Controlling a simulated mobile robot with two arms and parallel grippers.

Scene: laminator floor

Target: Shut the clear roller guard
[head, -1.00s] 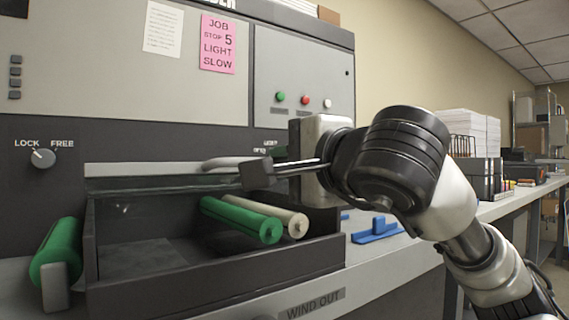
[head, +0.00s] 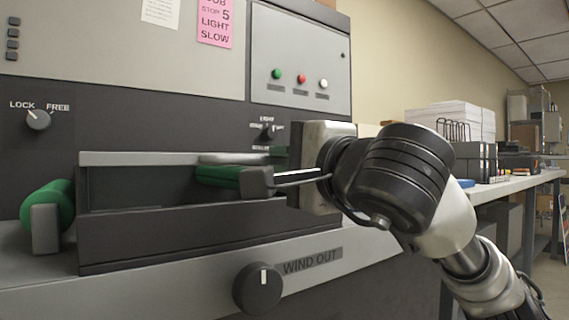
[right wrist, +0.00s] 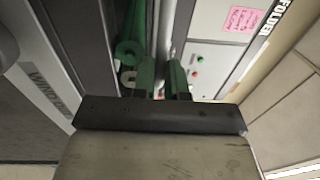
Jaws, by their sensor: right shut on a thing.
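The clear roller guard (head: 135,158) shows in the head view as a pale edge strip above the dark roller tray (head: 180,234). A rounded grey handle bar (head: 228,158) runs along it. My right gripper (head: 257,181) reaches in from the right and is shut on this bar; its far finger is partly hidden. In the right wrist view the grey bar (right wrist: 167,32) passes between the two fingers. My left gripper is out of view.
A green roller (head: 50,212) sits at the left of the tray. The WIND OUT knob (head: 257,288) juts out below it, and the LOCK/FREE knob (head: 38,119) is on the panel at left. A long side bench (head: 520,184) stands at right.

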